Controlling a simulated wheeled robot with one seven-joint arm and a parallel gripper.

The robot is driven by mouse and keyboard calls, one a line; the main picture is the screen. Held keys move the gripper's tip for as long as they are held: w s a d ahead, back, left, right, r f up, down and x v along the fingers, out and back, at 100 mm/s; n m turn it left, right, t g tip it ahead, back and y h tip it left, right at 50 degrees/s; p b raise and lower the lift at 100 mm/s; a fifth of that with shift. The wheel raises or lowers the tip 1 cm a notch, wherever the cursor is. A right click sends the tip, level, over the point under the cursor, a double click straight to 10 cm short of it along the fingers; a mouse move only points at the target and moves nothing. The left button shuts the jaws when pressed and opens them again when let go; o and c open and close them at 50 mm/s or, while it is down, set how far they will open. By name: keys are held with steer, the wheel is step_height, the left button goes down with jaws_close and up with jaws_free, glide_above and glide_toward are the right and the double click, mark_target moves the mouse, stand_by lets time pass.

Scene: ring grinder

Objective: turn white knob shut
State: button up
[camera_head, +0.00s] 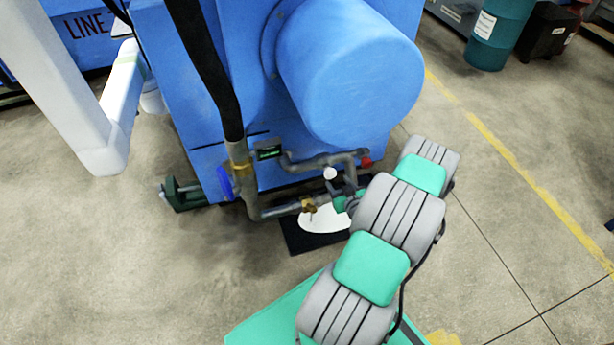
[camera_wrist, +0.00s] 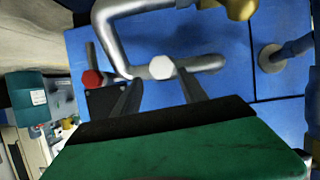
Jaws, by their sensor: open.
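The white knob (camera_wrist: 162,67) is a small pale faceted cap in front of a grey pipe in the wrist view. In the head view it is a small white dot (camera_head: 330,173) by the pipes at the foot of the blue machine. My gripper (camera_wrist: 160,78) is open, with one dark finger on each side of the knob's lower part. The knob lies between or just beyond the fingertips; I cannot tell whether they touch it. In the head view my gripper is small and partly hidden by my arm.
Grey pipes (camera_wrist: 207,63) run close behind the fingers. A red knob (camera_wrist: 92,79) is to the left, and a brass fitting (camera_wrist: 240,8) is at the top. The blue machine (camera_head: 350,75) stands behind. A blue handwheel (camera_head: 224,184) is left of the pipes. A black mat (camera_head: 300,241) lies below.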

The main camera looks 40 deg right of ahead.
mark_target(331, 176)
steer(key=shift+o, duration=1.1)
steer(key=b+x, duration=0.2)
steer(key=x, duration=0.4)
steer(key=shift+w+f, duration=0.25)
steer(key=shift+w, duration=0.1)
steer(key=shift+w+d+f+b, duration=0.15)
steer(key=shift+w+b, duration=0.15)
steer(key=shift+w, duration=0.2)
steer(key=shift+c, duration=0.5)
steer(key=c, duration=1.3)
steer(key=shift+o, duration=0.2)
